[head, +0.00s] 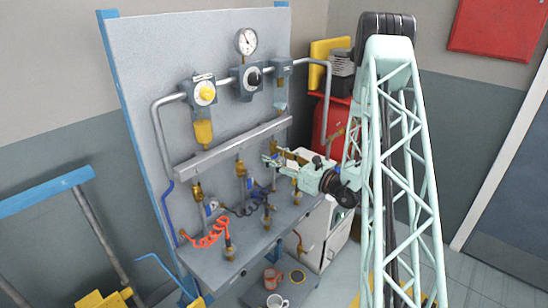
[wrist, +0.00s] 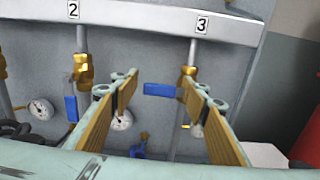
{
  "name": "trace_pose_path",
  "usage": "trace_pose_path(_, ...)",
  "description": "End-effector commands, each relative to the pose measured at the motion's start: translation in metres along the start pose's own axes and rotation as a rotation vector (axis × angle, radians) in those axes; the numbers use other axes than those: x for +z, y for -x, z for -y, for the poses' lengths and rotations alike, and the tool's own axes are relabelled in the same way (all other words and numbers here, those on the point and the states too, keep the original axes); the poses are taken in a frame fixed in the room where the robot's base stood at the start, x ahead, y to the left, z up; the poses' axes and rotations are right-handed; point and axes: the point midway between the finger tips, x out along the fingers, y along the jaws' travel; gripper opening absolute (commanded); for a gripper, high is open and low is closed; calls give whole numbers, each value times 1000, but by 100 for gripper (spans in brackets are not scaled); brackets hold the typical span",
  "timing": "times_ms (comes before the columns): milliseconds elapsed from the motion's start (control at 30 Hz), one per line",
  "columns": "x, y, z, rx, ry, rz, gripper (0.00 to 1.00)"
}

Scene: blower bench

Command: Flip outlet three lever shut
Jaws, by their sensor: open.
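In the wrist view the label 3 (wrist: 202,24) sits on the grey rail above the third outlet. Its brass valve (wrist: 185,76) is on a vertical pipe, partly covered by my right finger. The blue outlet three lever (wrist: 160,89) points left, level and across the pipe. My gripper (wrist: 156,86) is open, its fingertips either side of the lever in the picture. The lever looks beyond the fingertips; I cannot tell the exact depth or any contact. In the head view my gripper (head: 273,157) is at the right part of the panel and the lever is not clear.
Outlet two's blue lever (wrist: 70,107) hangs down along its pipe, left of my gripper. Small gauges (wrist: 121,119) and hoses lie behind and below.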

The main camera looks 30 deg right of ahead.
Motion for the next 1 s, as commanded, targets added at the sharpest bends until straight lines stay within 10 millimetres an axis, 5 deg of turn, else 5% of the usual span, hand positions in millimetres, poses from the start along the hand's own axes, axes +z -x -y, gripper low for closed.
trace_pose_path(1000, 0, 98, 1, -2, 0, 0, 42)
